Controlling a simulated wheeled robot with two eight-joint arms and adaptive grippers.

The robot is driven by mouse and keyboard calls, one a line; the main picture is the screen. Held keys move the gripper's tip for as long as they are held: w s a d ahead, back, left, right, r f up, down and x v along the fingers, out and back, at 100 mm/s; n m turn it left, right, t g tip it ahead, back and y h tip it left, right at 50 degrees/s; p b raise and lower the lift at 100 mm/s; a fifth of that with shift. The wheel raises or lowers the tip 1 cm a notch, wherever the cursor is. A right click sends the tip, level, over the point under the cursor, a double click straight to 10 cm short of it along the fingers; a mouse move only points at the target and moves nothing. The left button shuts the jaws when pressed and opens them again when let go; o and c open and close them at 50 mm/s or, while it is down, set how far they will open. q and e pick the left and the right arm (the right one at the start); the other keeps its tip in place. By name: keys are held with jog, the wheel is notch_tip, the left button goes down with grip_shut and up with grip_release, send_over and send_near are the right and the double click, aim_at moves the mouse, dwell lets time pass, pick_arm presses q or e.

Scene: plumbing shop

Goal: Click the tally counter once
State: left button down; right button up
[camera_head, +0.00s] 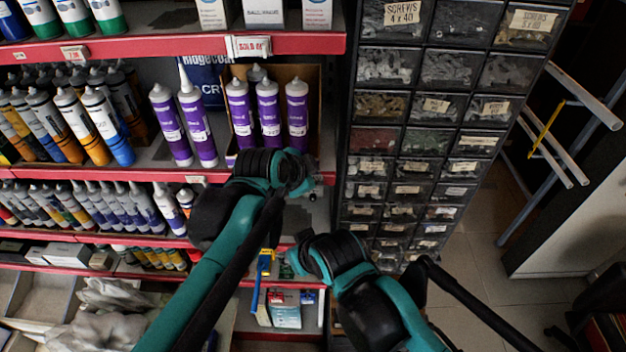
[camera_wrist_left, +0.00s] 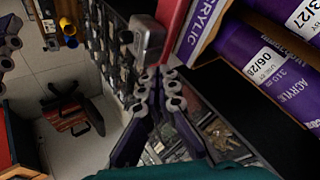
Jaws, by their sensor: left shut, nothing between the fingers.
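A small silver metal device that looks like the tally counter (camera_wrist_left: 149,38) shows in the left wrist view, just beyond my left fingertips. A small gap seems to separate it from them, and I cannot tell if they touch. My left gripper (camera_wrist_left: 157,78) is shut and empty. In the head view my left gripper (camera_head: 308,183) is at the right end of the middle shelf, below the purple tubes, and I cannot make out the counter there. My right gripper (camera_head: 290,262) is lower, in front of the lower shelves, its fingers mostly hidden by its own wrist.
Purple sealant tubes (camera_head: 269,113) stand in a box just above my left gripper. A tall cabinet of screw drawers (camera_head: 412,150) stands close on the right. Other cartridges (camera_head: 75,120) fill the shelves on the left. Open floor (camera_head: 470,260) lies right of the cabinet.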

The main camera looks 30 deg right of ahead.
pick_arm(q)
jog(key=shift+f, duration=0.15)
jog(key=shift+f+b, duration=0.35)
jog(key=shift+f, duration=0.25)
dwell(0.6)
jog(key=shift+r, duration=0.1)
jog(key=shift+r+p, duration=0.3)
jog(key=shift+r, duration=0.4)
notch_tip(320, 180, up, 6)
jog(key=p, duration=0.4)
dwell(0.7)
